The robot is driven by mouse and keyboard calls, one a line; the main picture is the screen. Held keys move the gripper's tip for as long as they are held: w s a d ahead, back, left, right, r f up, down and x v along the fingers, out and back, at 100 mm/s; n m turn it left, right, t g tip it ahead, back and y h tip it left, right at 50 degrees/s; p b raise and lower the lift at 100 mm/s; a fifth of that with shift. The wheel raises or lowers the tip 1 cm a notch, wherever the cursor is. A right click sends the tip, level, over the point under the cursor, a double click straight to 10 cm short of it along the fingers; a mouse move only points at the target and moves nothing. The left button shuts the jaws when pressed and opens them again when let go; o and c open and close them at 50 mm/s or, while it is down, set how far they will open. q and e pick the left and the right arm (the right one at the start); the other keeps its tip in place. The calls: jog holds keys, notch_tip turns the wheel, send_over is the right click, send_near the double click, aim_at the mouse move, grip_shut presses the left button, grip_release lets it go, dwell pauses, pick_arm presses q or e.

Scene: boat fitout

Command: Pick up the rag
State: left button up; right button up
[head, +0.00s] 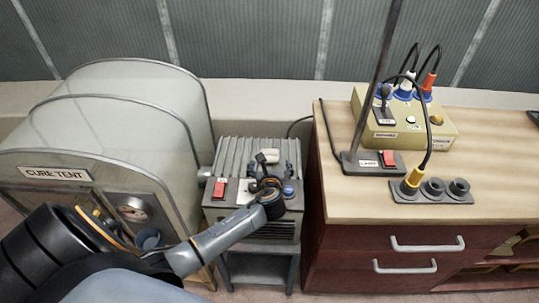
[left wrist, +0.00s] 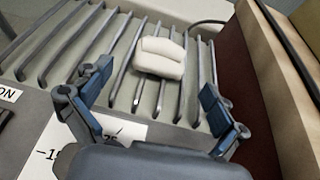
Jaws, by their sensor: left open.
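The rag (left wrist: 160,58) is a small white folded piece lying on the ribbed top of the grey heater-like unit (left wrist: 118,62). In the head view the rag (head: 268,155) shows just beyond my left gripper (head: 270,176), partly hidden by it. In the left wrist view my left gripper (left wrist: 155,92) is open, with its two blue-padded fingers apart. The rag is ahead of the fingertips, between their lines, and apart from both. Nothing is between the fingers. My right gripper is not in view.
The grey unit (head: 225,150) has a red switch (head: 218,188). The clear cure tent (head: 120,110) stands close on its left. On its right is a wooden-topped cabinet (head: 470,120) with a lamp post, sockets (head: 433,190) and a yellow power box (head: 400,128).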

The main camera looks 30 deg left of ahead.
pick_arm(q)
jog(key=shift+x, duration=1.15)
jog(key=shift+s, duration=0.1)
jog(key=c, duration=1.2)
jog(key=shift+c, duration=0.2)
